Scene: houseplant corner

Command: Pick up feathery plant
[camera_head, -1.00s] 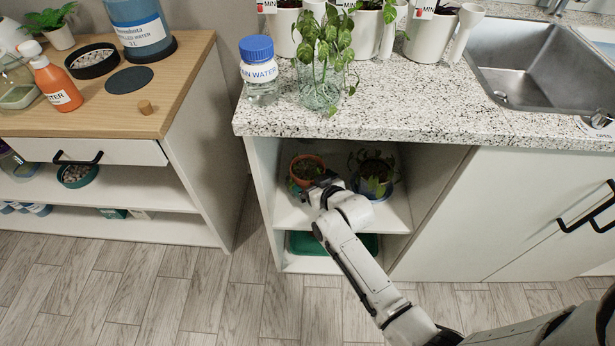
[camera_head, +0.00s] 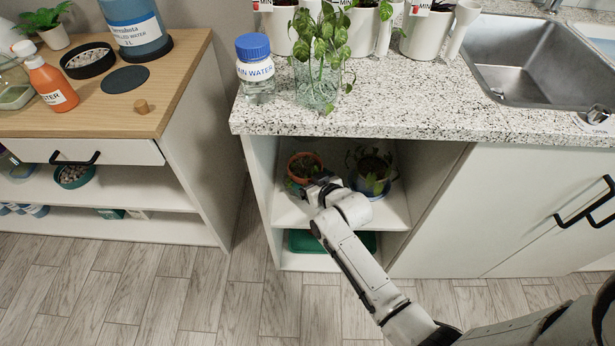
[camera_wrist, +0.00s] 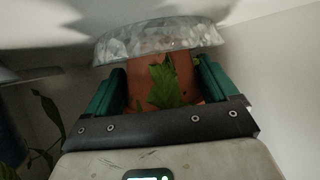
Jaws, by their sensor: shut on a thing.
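A terracotta pot (camera_head: 304,163) with a low green plant stands on the upper shelf of the open cabinet, at the left. My gripper (camera_head: 316,187) reaches in from the front and partly hides it. In the wrist view, the green fingers of my gripper (camera_wrist: 162,90) are shut on the sides of the terracotta pot (camera_wrist: 184,72). A pointed green leaf (camera_wrist: 166,82) lies across the pot between the fingers. A clear, crinkled saucer-like rim (camera_wrist: 155,42) shows at the pot's far end. Whether the pot touches the shelf cannot be told, nor whether its foliage is feathery.
A dark blue pot (camera_head: 367,187) with a leafy plant stands close to the right of the terracotta pot. The cabinet's left wall is close on the other side, and the speckled countertop (camera_head: 420,110) overhangs both. A green tray (camera_head: 300,241) lies on the lower shelf.

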